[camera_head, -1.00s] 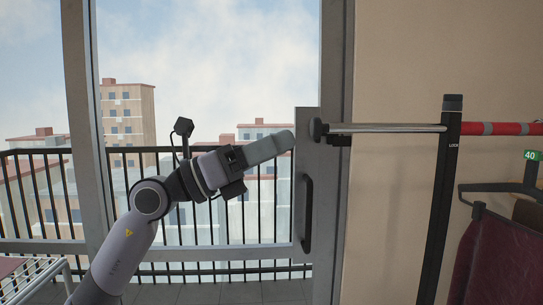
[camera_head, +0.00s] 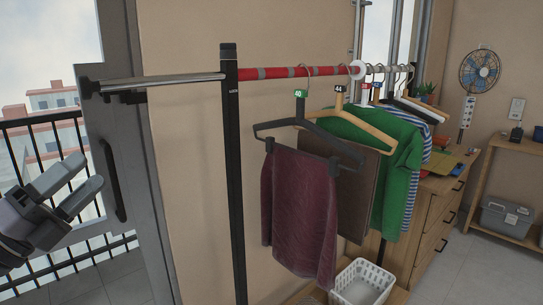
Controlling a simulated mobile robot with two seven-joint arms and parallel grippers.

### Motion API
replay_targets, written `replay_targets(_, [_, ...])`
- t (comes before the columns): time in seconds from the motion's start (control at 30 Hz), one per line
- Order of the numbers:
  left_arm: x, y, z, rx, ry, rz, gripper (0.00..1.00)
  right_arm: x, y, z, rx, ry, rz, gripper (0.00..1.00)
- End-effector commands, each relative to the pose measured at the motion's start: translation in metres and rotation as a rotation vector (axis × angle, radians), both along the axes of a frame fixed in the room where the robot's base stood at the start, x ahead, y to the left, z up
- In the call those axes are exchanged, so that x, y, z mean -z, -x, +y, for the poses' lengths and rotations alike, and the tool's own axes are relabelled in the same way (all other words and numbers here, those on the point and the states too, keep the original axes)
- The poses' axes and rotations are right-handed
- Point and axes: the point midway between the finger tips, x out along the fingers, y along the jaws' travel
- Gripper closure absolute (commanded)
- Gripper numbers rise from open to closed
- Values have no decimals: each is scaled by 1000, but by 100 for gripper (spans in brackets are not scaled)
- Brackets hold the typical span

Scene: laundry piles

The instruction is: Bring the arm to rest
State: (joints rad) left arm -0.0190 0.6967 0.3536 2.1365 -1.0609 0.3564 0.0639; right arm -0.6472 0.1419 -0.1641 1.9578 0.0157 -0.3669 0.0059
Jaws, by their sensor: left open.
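My left gripper (camera_head: 72,190) is at the left edge of the head view, in front of the glass door and the balcony railing. Its two fingers are spread apart with nothing between them. It is clear of the clothes rack, with open space between it and the garments. The rest of my left arm is mostly cut off by the picture's left edge. My right gripper is not in view.
A clothes rack with a black post (camera_head: 232,180) holds a maroon towel-like cloth (camera_head: 300,215), a brown cloth (camera_head: 343,190) and a green garment (camera_head: 400,165). A white basket (camera_head: 362,285) sits below. A wooden dresser (camera_head: 440,215) and grey bin (camera_head: 506,217) stand right.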

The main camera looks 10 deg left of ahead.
Motion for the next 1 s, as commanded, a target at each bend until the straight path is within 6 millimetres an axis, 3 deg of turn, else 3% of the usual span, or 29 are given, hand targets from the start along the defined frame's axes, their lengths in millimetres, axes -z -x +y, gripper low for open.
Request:
replay_targets(0.03, [32, -7, 0, 21, 166, 104, 40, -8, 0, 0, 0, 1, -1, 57])
replay_targets(0.13, [103, -13, 1, 25, 493, 310, 40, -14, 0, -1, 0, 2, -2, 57])
replay_targets(0.27, [202, -3, -9, -30, 874, 583, 40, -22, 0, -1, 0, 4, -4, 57])
replay_targets(0.4, [300, 31, -37, -126, 1207, 863, 40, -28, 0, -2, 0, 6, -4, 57])
replay_targets(0.5, [357, 66, -66, -201, 1406, 1048, 40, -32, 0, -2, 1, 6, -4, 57])
replay_targets(0.6, [398, 101, -95, -267, 1558, 1203, 40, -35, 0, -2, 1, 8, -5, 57])
replay_targets(0.7, [423, 128, -119, -316, 1660, 1313, 40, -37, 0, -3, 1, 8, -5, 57])
replay_targets(0.83, [437, 148, -136, -349, 1727, 1390, 40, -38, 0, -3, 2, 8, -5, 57])
replay_targets(1.0, [440, 152, -140, -355, 1742, 1406, 40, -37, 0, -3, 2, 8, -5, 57])
